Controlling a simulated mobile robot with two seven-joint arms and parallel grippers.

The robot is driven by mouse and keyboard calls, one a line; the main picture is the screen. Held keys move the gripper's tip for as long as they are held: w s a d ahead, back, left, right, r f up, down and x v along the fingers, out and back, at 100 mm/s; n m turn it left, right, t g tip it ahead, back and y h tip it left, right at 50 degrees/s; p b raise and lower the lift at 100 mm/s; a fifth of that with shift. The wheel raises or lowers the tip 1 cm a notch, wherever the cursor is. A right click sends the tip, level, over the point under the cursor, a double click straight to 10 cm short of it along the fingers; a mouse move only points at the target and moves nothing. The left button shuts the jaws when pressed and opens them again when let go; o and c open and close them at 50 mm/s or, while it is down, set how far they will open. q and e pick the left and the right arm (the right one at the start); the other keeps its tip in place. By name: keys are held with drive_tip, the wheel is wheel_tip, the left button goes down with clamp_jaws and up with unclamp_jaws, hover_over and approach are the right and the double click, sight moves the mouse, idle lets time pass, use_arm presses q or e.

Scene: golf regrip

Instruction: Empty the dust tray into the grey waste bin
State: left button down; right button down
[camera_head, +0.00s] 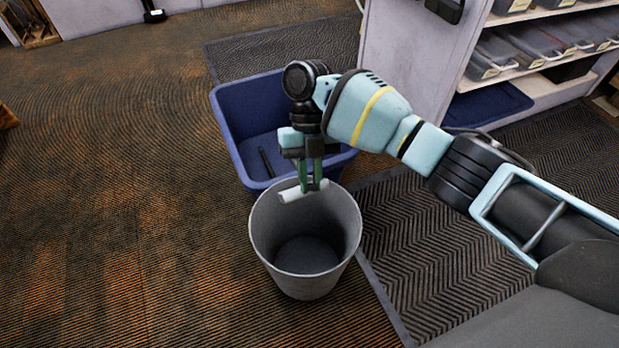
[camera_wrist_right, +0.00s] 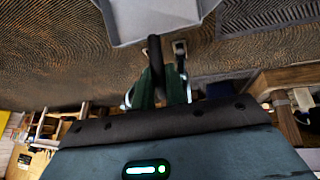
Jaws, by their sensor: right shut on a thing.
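The grey waste bin (camera_head: 350,225) stands upright on the floor in the middle of the head view. Its dark inside shows nothing that I can make out. My right gripper (camera_head: 312,180) is above the bin's far rim, fingers pointing down. In the right wrist view, the gripper (camera_wrist_right: 165,88) is shut on the dark handle (camera_wrist_right: 155,55) of the pale grey dust tray (camera_wrist_right: 160,22). In the head view only a narrow pale strip (camera_head: 291,195) shows at the fingertips, apparently the tray nearly edge-on over the bin's opening. Any dust is not visible. My left gripper is out of view.
A blue tub (camera_head: 228,125) stands right behind the bin, with a dark stick-like thing (camera_head: 266,162) in it. A dark ribbed mat (camera_head: 440,240) lies to the right. Shelves with clear boxes (camera_head: 535,45) stand at the upper right. The carpet to the left is clear.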

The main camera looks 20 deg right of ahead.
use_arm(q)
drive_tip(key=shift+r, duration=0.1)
use_arm(e)
drive_tip(key=s+t+p, duration=0.1)
drive_tip(key=p, duration=0.1)
drive_tip(key=shift+s+p, duration=0.1)
drive_tip(key=shift+p, duration=0.3)
drive_tip(key=shift+s+f+t+p, duration=0.2)
drive_tip(key=shift+s+t+p, duration=0.25)
drive_tip(key=shift+t+p, duration=0.45)
drive_tip(key=shift+s+d+f+t+p, duration=0.1)
drive_tip(key=shift+s+f+t+p, duration=0.15)
drive_tip(key=shift+s+t+p, duration=0.35)
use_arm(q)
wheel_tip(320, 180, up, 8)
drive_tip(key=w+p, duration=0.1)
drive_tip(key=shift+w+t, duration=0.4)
use_arm(e)
drive_tip(key=shift+s+f+n+t, duration=0.15)
drive_tip(key=shift+s+f+t, duration=0.3)
drive_tip(key=shift+f+t, duration=0.45)
drive_tip(key=shift+s+f+n+t, duration=0.2)
drive_tip(key=shift+s+f+t, duration=0.3)
drive_tip(key=shift+t, duration=0.65)
drive_tip(key=shift+s+f+n+t, duration=0.15)
drive_tip(key=shift+s+f+t, duration=0.4)
drive_tip(key=shift+t, duration=0.5)
drive_tip(key=shift+w+f, duration=0.1)
use_arm(q)
drive_tip(key=shift+p, duration=0.3)
